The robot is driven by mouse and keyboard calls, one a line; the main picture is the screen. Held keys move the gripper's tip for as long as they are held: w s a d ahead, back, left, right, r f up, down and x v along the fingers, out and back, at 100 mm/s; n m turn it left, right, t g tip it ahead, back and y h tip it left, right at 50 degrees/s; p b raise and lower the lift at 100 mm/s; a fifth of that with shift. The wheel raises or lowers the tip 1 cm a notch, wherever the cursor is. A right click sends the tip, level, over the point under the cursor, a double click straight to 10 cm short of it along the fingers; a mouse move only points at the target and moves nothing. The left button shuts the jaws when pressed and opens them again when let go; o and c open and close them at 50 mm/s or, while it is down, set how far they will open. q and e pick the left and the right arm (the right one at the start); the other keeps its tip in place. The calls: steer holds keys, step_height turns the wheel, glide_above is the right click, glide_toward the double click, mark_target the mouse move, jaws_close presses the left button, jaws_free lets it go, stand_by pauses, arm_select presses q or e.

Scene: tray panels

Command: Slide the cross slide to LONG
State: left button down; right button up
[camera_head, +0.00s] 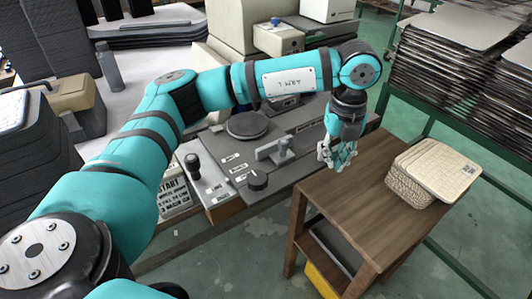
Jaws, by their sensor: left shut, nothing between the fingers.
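A dark grey machine panel (310,160) lies in the middle of the head view with small white labels on it. A black ball-topped lever (192,164) stands at the panel's left end. My left gripper (337,158) is shut and empty, pointing down at the panel's right end near the wooden stand. My right gripper is not in view.
A wooden stand (385,205) with a woven basket (410,190) and pale tiles is close to the right of my left gripper. A round dark plate (248,125) sits behind the bracket. Stacked trays (455,75) fill the right back.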

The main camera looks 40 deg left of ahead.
arm_select(q)
step_height(320, 180, up, 7)
steer(key=p, duration=0.4)
stand_by(0.6)
